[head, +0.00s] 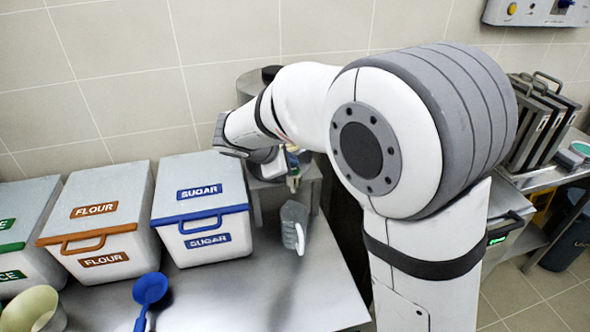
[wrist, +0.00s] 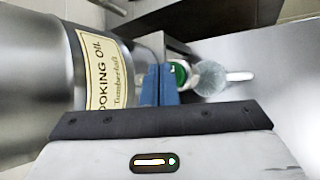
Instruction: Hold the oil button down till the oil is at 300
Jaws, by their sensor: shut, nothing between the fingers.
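The steel oil drum (wrist: 35,75) fills the left of the wrist view, with a "Cooking Oil" label (wrist: 97,72). In the head view the drum (head: 252,80) stands behind my arm, mostly hidden. My gripper (wrist: 163,72) is shut and empty, its blue fingers beside the drum. A round green part (wrist: 179,73), which looks like the oil button, shows right beside the fingertips; I cannot tell whether they touch it. A grey jug (wrist: 209,77) with a white handle is just beyond it. The jug (head: 292,226) also stands on the steel counter in the head view. No oil reading is legible.
Sugar (head: 202,215) and flour (head: 98,220) bins stand left on the counter (head: 240,295), with a blue scoop (head: 150,290) in front. Dark upright panels (head: 535,120) stand at the right. The counter right of the jug is clear.

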